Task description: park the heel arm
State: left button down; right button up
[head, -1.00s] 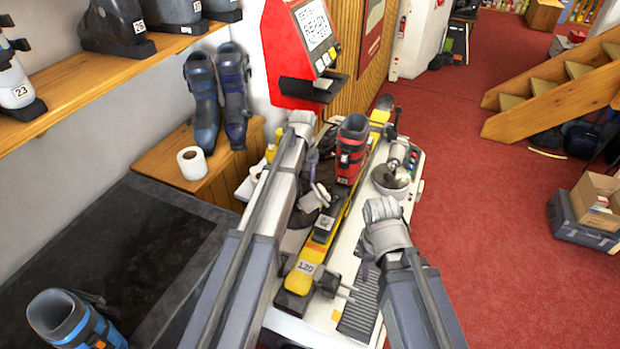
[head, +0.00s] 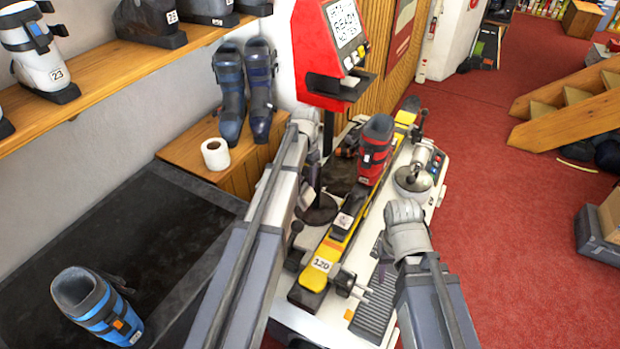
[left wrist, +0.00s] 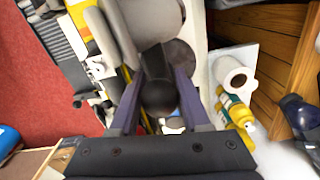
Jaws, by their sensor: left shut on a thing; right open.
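In the left wrist view my left gripper (left wrist: 160,84) has its purple fingers closed on a round black knob (left wrist: 159,97), which I take for the heel arm's grip. White and grey parts of the bench lie just beyond it.
A red boot (head: 375,150) stands on a yellow ski (head: 352,228) along the bench. A silver domed part (head: 412,178) is at the right. A red screen post (head: 325,60) stands behind. A blue boot (head: 98,303) is on the black counter at left.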

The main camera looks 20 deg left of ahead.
pick_arm(q)
jog(key=shift+a+m, duration=0.3)
dwell(0.4)
jog(key=shift+c, duration=2.2)
grip_release()
notch_tip(320, 180, up, 8)
jog(key=p, duration=0.8)
jog(key=shift+f, duration=0.15)
